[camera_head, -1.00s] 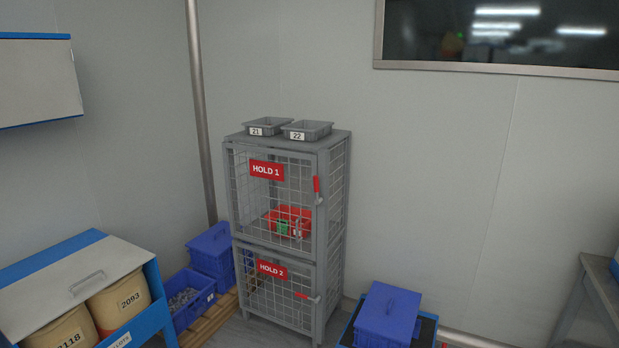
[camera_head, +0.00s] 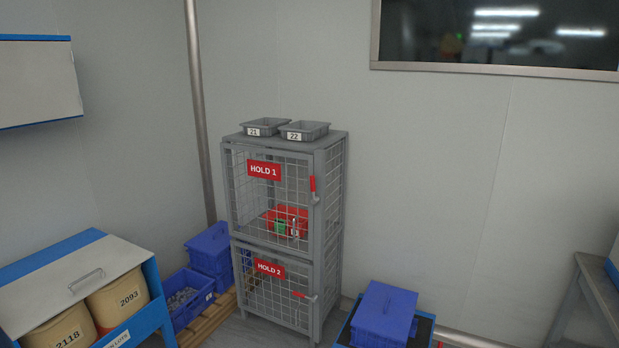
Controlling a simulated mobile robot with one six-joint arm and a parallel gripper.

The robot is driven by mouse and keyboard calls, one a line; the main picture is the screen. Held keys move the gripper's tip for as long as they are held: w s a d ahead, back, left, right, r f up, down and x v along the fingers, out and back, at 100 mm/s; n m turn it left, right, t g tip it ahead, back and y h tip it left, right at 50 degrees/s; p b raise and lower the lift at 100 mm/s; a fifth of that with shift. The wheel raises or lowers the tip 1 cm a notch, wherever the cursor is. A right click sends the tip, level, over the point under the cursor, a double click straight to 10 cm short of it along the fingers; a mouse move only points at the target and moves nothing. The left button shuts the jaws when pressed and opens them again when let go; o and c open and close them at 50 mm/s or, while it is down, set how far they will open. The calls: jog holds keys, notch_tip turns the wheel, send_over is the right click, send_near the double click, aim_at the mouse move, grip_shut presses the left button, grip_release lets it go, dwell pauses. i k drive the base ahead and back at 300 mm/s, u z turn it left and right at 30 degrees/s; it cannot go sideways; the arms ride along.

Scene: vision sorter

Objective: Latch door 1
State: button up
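A grey wire-mesh cage cabinet (camera_head: 334,200) stands against the wall, with two doors one above the other. The upper door carries a red sign reading HOLD 1 (camera_head: 264,170) and appears closed against its frame. Its red latch handle (camera_head: 313,185) points upright at the door's right edge. The lower door has a red sign reading HOLD 2 (camera_head: 270,268). Its red handle (camera_head: 301,295) lies roughly level. A red bin (camera_head: 291,213) with a green item and another small item sits behind the upper mesh. My gripper is not in view.
Grey trays 21 (camera_head: 265,126) and 22 (camera_head: 304,130) sit on the cabinet's top. Blue bins (camera_head: 210,248) stand to its left on a wooden pallet. A lidded blue box (camera_head: 385,315) stands at front right. A bench (camera_head: 591,290) is at far right. Drums (camera_head: 118,300) are at front left.

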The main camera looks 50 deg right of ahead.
aim_at(315, 199)
jog(key=z, duration=0.05)
jog(key=i, duration=1)
